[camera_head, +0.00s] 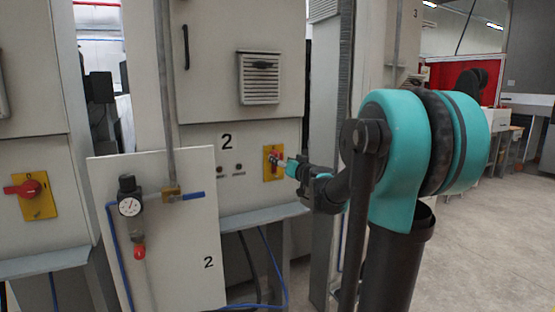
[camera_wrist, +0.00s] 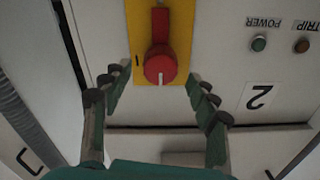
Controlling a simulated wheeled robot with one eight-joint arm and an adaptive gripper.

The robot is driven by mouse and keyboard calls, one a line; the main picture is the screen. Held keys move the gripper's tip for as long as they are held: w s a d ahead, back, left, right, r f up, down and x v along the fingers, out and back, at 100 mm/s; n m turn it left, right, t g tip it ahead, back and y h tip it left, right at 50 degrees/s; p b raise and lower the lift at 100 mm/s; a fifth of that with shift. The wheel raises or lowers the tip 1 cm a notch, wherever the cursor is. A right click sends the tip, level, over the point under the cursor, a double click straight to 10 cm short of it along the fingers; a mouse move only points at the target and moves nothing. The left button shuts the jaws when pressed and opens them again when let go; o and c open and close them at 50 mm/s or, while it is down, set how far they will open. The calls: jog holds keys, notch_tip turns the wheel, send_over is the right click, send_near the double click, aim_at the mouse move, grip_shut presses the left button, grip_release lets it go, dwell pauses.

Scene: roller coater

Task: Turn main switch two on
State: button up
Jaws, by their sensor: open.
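Main switch two is a red rotary knob (camera_wrist: 160,66) on a yellow plate (camera_wrist: 181,30), on the grey cabinet marked 2. In the wrist view, which is upside down, its handle points to the top of the picture, along the plate's length. In the head view the yellow plate (camera_head: 267,172) is partly hidden by my gripper (camera_head: 283,165). My gripper is open, with one teal finger on each side of the knob in the wrist view.
A POWER button (camera_wrist: 259,43) and a TRIP button (camera_wrist: 302,45) sit beside the switch. Another red switch (camera_head: 25,189) is on the left cabinet. A panel (camera_head: 196,232) with a gauge (camera_head: 130,206) stands in front, left. Open floor (camera_head: 480,240) lies to the right.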

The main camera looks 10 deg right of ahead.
jog(key=shift+x, duration=2.1)
jog(key=c, duration=1.2)
